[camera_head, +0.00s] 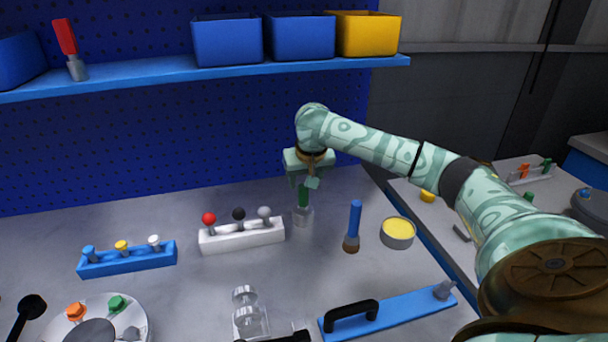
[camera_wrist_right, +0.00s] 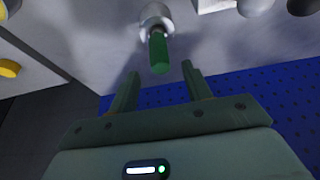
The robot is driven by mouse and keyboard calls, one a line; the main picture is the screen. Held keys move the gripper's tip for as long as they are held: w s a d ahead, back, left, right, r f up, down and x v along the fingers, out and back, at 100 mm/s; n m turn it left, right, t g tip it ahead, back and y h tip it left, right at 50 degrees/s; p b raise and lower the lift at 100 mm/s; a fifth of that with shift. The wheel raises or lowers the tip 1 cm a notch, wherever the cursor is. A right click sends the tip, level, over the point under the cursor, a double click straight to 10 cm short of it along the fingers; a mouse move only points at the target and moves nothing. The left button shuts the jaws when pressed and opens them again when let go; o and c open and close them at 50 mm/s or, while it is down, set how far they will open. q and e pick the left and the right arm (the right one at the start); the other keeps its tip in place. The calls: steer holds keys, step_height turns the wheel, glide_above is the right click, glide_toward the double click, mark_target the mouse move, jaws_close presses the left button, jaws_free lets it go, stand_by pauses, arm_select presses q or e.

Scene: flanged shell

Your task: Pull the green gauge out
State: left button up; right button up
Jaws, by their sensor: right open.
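The green gauge (camera_head: 303,198) stands upright in a small pale round holder (camera_head: 303,216) on the bench, right of the white block. In the right wrist view the green gauge (camera_wrist_right: 158,52) points toward me from its grey-white holder (camera_wrist_right: 155,17). My right gripper (camera_head: 308,183) is just above the gauge, pointing down. In the right wrist view the right gripper (camera_wrist_right: 160,70) is open, its fingers on either side of the gauge's free end with gaps showing. The gauge's lower part is hidden in the holder. My left gripper is not in view.
A white block (camera_head: 243,237) with several ball knobs stands close to the left. A blue-handled tool (camera_head: 354,220) and a yellow-filled tin (camera_head: 398,233) stand to the right. A blue bar with a black handle (camera_head: 400,312) lies in front. A shelf (camera_head: 150,75) with bins is behind.

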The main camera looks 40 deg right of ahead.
mark_target(303, 185)
steer(key=b+x, duration=0.2)
steer(key=x, duration=0.3)
steer(key=shift+a+f, duration=0.1)
steer(key=shift+f, duration=0.1)
steer(key=shift+w+f+b, duration=0.25)
steer(key=shift+f+b, duration=0.2)
steer(key=shift+b, duration=0.1)
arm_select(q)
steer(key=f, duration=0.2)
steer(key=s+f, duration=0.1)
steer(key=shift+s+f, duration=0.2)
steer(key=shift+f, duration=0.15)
arm_select(e)
jaws_close()
steer(key=shift+r+p, duration=1)
steer(key=shift+p, duration=0.2)
arm_select(q)
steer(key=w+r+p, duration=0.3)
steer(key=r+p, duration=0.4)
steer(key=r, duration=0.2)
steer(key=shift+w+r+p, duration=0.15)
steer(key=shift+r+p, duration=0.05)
steer(key=shift+p, duration=0.1)
arm_select(e)
steer(key=shift+r, duration=2.55)
